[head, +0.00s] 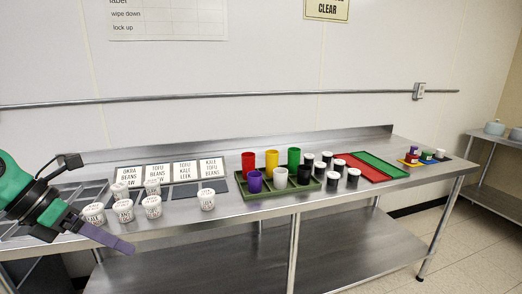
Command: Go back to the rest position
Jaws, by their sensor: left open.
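My left gripper (100,232) comes in from the left edge, green and dark, with its purple-grey finger pointing right and down at the front edge of the steel table (235,214). It is open, and nothing shows between its fingers. It is close to the white labelled tubs (123,210) at the left of the table, in front of them in the picture. I cannot tell whether it touches any tub. My right gripper is not in view.
Label cards (158,174) stand behind the tubs. A green tray (284,191) holds coloured cups. Black-and-white jars (353,177), a red tray (360,168) and a green tray (379,165) stand further right. Small jars (426,156) sit at the right end. A lower shelf (260,262) is bare.

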